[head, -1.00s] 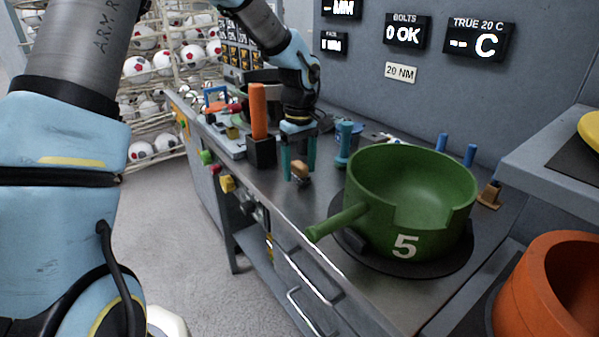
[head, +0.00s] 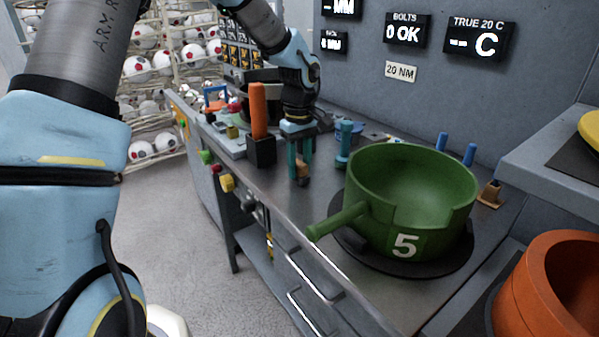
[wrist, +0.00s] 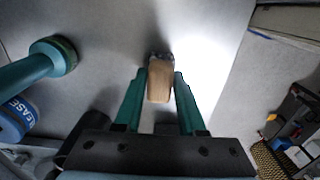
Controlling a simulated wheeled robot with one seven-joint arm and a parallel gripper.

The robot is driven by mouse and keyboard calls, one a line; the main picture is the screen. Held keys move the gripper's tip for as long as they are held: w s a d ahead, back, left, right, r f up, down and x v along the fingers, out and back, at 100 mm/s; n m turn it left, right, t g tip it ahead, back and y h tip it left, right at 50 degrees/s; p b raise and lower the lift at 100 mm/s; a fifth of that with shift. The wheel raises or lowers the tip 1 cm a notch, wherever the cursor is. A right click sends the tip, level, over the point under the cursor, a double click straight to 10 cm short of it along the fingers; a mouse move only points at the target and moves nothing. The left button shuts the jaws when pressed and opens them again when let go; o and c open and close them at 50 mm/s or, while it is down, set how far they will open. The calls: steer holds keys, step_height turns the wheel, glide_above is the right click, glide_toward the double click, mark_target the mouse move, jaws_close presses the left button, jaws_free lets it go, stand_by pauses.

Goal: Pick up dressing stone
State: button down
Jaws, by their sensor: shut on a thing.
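The dressing stone (wrist: 159,82) is a small tan block with a grey, rough-looking far end. My gripper (wrist: 157,84) is shut on it, with one teal finger on each side in the wrist view. In the head view my gripper (head: 300,178) points down over the metal bench, and the stone (head: 303,182) shows small and partly hidden at the fingertips. I cannot tell whether the stone touches the bench top.
A green pot marked 5 (head: 410,200) stands to the right on a dark disc. An orange stick in a black holder (head: 261,152) stands to the left. A teal dumbbell-shaped tool (head: 344,145) stands close behind. Bare bench (head: 270,190) lies in front.

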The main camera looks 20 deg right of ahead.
mark_target(300, 163)
steer(key=shift+r, duration=0.1)
step_height(300, 163, up, 10)
steer(key=shift+f+b, duration=0.1)
steer(key=shift+b, duration=0.95)
steer(key=c, duration=1.1)
jaws_free()
jaws_close()
